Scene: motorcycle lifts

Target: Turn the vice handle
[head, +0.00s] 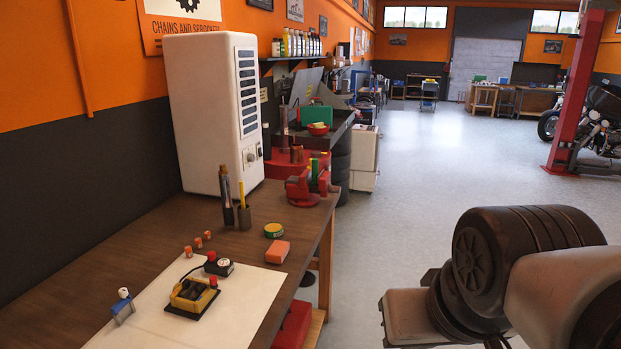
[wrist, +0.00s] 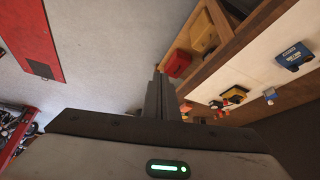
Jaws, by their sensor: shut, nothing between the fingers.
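A red vice (head: 302,188) is fixed at the far right corner of the wooden workbench (head: 150,236) in the head view. Its handle is too small to make out clearly. In the wrist view my gripper (wrist: 158,90) is shut and empty, its fingers together in front of the bench edge. I cannot pick out the vice in the wrist view. In the head view my arm is at the lower right, over the floor beside the bench and well apart from the vice; the fingertips do not show there.
On the bench are a white cabinet (head: 212,112), a pen cup (head: 243,216), a green-yellow tin (head: 273,230), an orange block (head: 278,252) and a yellow device (head: 190,297). A red box (head: 293,326) is below. The grey floor (head: 430,190) right of the bench is clear.

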